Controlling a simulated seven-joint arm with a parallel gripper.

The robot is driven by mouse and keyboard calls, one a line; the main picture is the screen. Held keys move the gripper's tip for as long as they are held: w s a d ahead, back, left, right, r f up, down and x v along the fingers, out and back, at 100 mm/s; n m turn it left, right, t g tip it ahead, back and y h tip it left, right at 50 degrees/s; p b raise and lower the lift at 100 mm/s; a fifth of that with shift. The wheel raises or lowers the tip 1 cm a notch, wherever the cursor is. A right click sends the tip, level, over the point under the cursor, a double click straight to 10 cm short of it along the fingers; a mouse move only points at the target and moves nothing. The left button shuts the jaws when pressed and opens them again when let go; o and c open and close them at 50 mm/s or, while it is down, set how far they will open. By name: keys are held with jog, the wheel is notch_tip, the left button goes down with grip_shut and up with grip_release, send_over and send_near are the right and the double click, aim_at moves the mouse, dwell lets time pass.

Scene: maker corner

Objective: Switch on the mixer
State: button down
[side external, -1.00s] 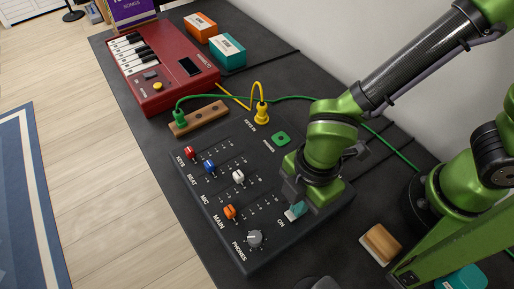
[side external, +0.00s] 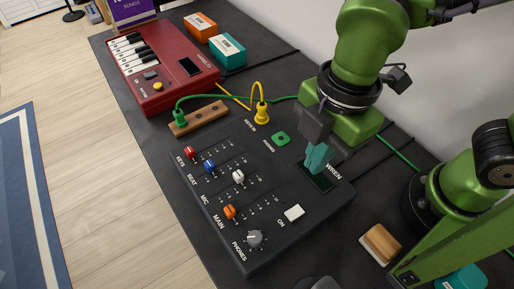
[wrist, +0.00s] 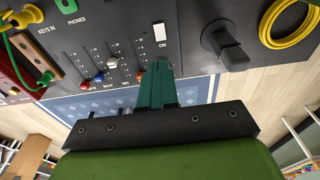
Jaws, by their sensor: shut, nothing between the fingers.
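The dark grey mixer (side external: 265,185) lies on the dark table, with red, blue, white and orange faders and a grey PHONES knob (side external: 255,238). Its white switch (side external: 294,213) marked ON is uncovered near the front right; I cannot tell which way it is rocked. It also shows in the wrist view (wrist: 159,32). A small display (side external: 316,178) on the mixer looks dark and is partly hidden by my fingers. My gripper (side external: 317,163) has teal fingers, shut and empty, above the display and apart from the switch. The fingers also show in the wrist view (wrist: 157,70).
A red keyboard (side external: 165,80) stands behind, with orange (side external: 201,27) and teal (side external: 228,50) boxes beside it. Green and yellow cables run behind the mixer to a wooden block (side external: 199,118) and a yellow plug (side external: 262,115). A wood-topped block (side external: 381,243) lies at right.

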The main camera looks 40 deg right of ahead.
aim_at(290, 216)
jog(key=shift+a+r, duration=0.15)
jog(key=shift+a, duration=0.45)
jog(key=f, duration=0.4)
jog(key=a+f, duration=0.1)
jog(key=f, duration=0.9)
jog(key=shift+a, duration=0.35)
jog(key=shift+a+f, duration=0.1)
jog(key=shift+f, duration=0.15)
